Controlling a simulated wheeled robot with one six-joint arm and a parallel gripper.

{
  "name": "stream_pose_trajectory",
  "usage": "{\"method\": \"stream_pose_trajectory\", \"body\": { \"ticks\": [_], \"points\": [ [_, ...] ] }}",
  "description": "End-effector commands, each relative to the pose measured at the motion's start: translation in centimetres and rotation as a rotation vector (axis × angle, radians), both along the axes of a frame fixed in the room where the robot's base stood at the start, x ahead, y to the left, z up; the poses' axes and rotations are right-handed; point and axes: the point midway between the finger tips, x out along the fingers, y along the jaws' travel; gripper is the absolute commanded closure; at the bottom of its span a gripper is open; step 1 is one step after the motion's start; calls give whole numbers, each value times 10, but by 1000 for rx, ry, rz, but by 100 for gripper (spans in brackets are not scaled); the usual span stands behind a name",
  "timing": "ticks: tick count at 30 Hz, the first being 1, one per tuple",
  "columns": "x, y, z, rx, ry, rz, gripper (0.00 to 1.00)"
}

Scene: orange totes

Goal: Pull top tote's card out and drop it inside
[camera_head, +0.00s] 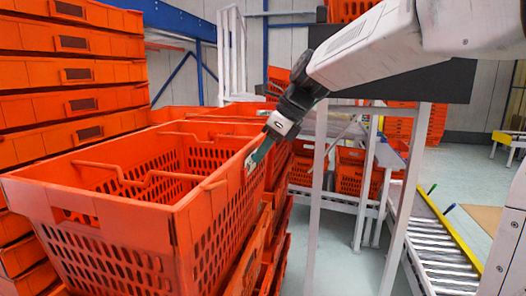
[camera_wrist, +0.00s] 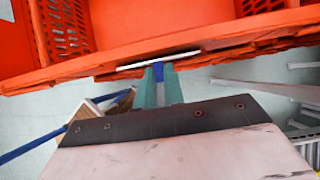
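The top tote (camera_head: 195,222) is a large orange perforated tote on a stack at the left, with its wire handles folded inward over its open top. Its rim (camera_wrist: 110,66) crosses the upper part of the wrist view. A thin white card (camera_wrist: 158,60) shows nearly edge-on at the tote's outer wall; in the head view the card (camera_head: 250,163) is a small pale patch on the right side. My gripper (camera_head: 262,151) is outside that wall, its teal fingers pointing at the card. In the wrist view the fingers (camera_wrist: 160,78) are apart, with a blue patch between them. Contact with the card is unclear.
A tall stack of orange totes (camera_head: 70,75) stands close at the left. More totes (camera_head: 358,172) sit on a rack behind. A roller conveyor (camera_head: 440,245) with a yellow edge runs at the right. A white post (camera_head: 312,200) stands near my gripper. Some floor is free.

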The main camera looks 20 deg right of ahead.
Motion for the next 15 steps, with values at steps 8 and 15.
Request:
{"method": "stream_pose_trajectory", "body": {
  "ticks": [8,15],
  "points": [
    [0,-1,11,-1,-3,1,99],
    [-1,-2,23,0,-1,-1,99]
  ]
}}
